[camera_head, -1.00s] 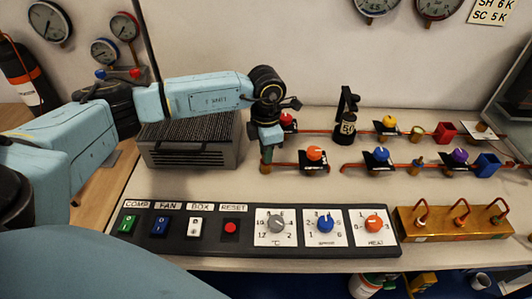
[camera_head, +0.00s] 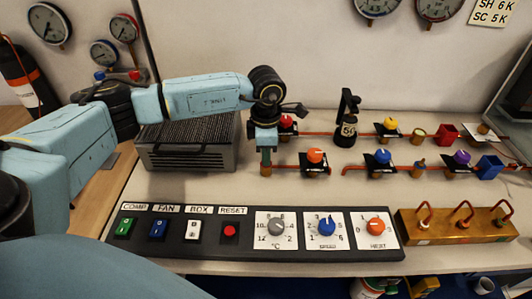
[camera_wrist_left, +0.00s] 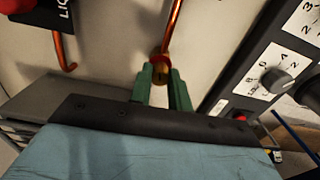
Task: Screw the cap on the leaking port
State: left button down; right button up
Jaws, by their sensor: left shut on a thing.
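My left gripper (camera_head: 266,160) reaches down at the left end of the front copper pipe (camera_head: 287,166). In the left wrist view its green fingers (camera_wrist_left: 162,88) are shut around a small brass cap (camera_wrist_left: 160,69) at the end of a copper pipe (camera_wrist_left: 171,28). A red ring shows where the cap meets the pipe end. The fingers hide most of the cap and the port, so I cannot tell how far it is threaded. My right gripper is out of view.
A control panel (camera_head: 186,246) with switches and dials lies in front. A grey ribbed box (camera_head: 187,153) stands to the left. Valves with orange (camera_head: 315,156) and blue (camera_head: 383,157) knobs stand to the right. A brass block (camera_head: 455,234) sits at the front right.

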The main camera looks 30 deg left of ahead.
pick_arm(q)
jog(key=c, duration=0.9)
grip_release()
